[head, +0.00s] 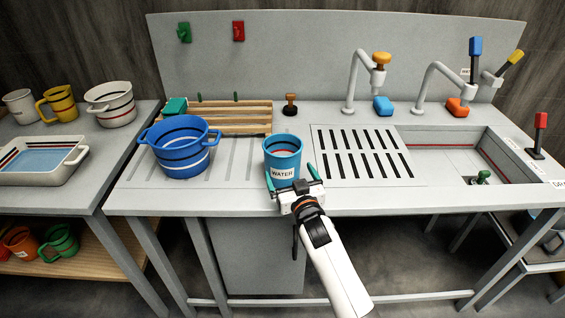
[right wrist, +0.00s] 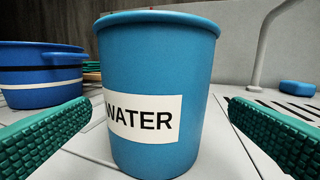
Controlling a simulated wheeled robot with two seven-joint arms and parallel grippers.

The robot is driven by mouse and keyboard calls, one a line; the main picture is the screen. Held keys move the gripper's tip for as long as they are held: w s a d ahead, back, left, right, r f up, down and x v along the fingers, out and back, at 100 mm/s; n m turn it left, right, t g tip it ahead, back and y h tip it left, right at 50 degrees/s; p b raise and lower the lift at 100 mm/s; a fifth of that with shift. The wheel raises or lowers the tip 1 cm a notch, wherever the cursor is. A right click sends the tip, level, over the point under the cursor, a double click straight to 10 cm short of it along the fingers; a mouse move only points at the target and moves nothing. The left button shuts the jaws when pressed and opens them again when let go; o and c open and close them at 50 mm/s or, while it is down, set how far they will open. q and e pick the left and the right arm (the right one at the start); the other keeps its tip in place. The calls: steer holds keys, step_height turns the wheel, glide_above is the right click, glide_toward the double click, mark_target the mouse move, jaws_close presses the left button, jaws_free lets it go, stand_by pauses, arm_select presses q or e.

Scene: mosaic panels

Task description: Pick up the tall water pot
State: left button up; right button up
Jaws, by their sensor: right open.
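The tall water pot (head: 283,151) is a light blue, slightly tapered pot with a white label reading WATER. It stands upright on the grey counter near the front edge, left of the slotted drain panel. It fills the middle of the right wrist view (right wrist: 158,75). My right gripper (head: 290,178) is at the pot's front side, open, with green ribbed fingers. In the right wrist view its fingers (right wrist: 160,130) stand wide to the left and right of the pot, with gaps on both sides. My left gripper is not in view.
A wider dark blue two-handled pot (head: 180,150) stands left of the water pot. A wooden slatted rack (head: 228,117) lies behind. The slotted panel (head: 362,152) and a sink with taps are to the right. A side table with mugs and a tray (head: 38,178) is at left.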

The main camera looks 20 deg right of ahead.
mark_target(278, 153)
steer(key=shift+w+a+f, duration=0.1)
steer(key=shift+w+f, duration=0.05)
steer(key=shift+w, duration=0.9)
steer(key=shift+w+a+f, duration=0.1)
steer(key=shift+w+f, duration=0.05)
steer(key=shift+w, duration=0.85)
steer(key=shift+w+f, duration=0.15)
steer(key=shift+w, duration=0.9)
steer(key=shift+s, duration=0.1)
steer(key=c, duration=1)
steer(key=shift+r, duration=0.15)
steer(key=shift+c, duration=0.6)
